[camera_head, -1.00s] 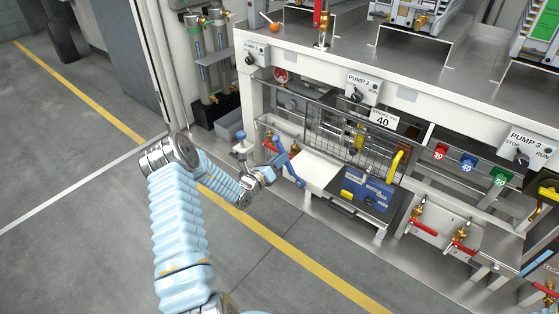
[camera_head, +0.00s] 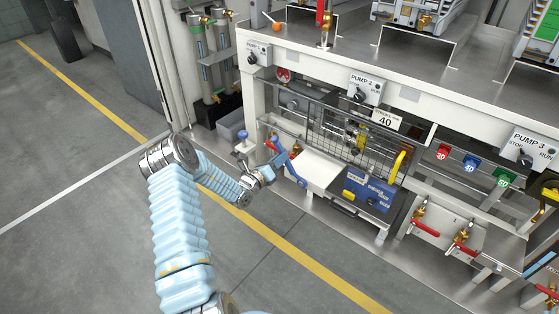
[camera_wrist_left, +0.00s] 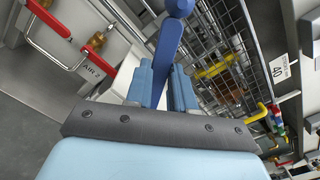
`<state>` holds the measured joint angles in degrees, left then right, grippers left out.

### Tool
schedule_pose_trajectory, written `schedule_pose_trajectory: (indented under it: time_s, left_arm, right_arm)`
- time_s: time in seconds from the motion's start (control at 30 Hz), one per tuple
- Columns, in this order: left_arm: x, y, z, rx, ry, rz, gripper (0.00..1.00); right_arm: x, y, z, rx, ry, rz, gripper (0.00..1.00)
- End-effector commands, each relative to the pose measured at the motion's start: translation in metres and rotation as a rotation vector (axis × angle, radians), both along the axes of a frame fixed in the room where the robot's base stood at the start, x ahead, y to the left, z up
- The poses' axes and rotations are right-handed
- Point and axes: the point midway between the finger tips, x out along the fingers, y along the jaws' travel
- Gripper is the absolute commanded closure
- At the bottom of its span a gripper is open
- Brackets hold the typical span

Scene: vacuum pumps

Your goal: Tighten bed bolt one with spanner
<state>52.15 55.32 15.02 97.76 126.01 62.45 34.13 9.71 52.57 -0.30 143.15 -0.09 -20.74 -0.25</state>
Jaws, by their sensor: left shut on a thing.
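My left gripper (camera_head: 276,161) is shut on a blue spanner (camera_head: 293,173), low in front of the pump bench. In the left wrist view the spanner (camera_wrist_left: 168,48) stands up between the two blue fingers of the gripper (camera_wrist_left: 161,85), and its rounded end reaches the top edge. A post with a blue knob (camera_head: 242,136) stands just left of the gripper in the head view. I cannot make out bed bolt one or whether the spanner touches a bolt. My right gripper is not in view.
A white bench (camera_head: 310,64) with pump switches stands behind the gripper. A wire mesh guard (camera_head: 335,132) and a blue box (camera_head: 368,190) with a yellow handle are to its right. Red-handled valves (camera_head: 464,237) are farther right. Grey floor at the left is open.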

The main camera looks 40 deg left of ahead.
Motion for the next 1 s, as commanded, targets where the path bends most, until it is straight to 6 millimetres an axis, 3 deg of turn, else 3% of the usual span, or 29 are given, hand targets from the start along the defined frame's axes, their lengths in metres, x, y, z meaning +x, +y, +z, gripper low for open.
schedule_pose_trajectory:
  time_s: [1.0]
  left_arm:
    - [0.0017, 0.0008, -0.0069, -0.079, 0.008, -0.011, 1.0]
  right_arm:
    - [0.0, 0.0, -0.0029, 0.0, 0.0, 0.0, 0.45]
